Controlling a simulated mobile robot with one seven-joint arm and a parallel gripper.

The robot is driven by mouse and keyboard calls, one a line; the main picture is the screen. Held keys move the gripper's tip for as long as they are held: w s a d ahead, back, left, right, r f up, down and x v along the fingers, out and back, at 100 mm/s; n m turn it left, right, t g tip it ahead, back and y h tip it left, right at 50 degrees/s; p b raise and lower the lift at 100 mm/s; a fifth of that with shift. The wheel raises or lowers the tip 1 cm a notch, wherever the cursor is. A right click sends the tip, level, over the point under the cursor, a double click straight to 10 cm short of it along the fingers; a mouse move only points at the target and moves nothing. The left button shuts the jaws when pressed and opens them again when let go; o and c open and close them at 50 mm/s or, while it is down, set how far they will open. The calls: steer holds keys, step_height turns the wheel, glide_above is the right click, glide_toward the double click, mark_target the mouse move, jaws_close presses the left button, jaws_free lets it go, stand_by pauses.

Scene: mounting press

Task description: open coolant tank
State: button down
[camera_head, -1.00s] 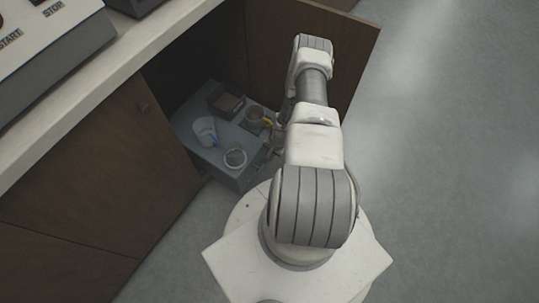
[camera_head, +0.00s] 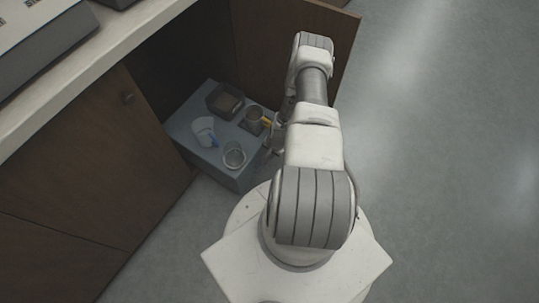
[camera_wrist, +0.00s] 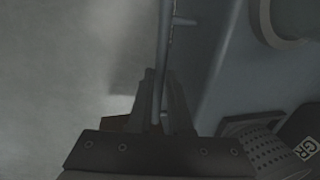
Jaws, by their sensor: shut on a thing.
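The coolant tank (camera_head: 207,167) is a blue-grey box low in the open cabinet, its near end standing out past the cabinet front. In the wrist view, its side (camera_wrist: 225,65) runs along the right of my gripper (camera_wrist: 160,100). My gripper is shut on a thin grey bar handle (camera_wrist: 165,45), which runs between the fingers along the tank's edge. In the head view my gripper (camera_head: 273,140) is at the tank's right side, mostly hidden by my arm.
On the tank are a white cup (camera_head: 202,130), a round strainer (camera_head: 234,156), a dark box (camera_head: 225,101) and a metal cup (camera_head: 253,119). The open cabinet door (camera_head: 262,45) stands behind my arm. A closed door (camera_head: 85,160) is at left. Floor at right is clear.

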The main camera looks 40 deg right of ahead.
steer(key=c, duration=0.8)
jaws_free()
steer(key=shift+c, duration=0.2)
steer(key=s+r+p, duration=0.1)
steer(key=r+p, duration=0.2)
steer(key=r, duration=0.5)
steer(key=s+d+r+p, duration=0.1)
steer(key=s+r+p, duration=0.1)
steer(key=r, duration=0.7)
steer(key=shift+p, duration=0.4)
steer(key=shift+d+r, duration=0.1)
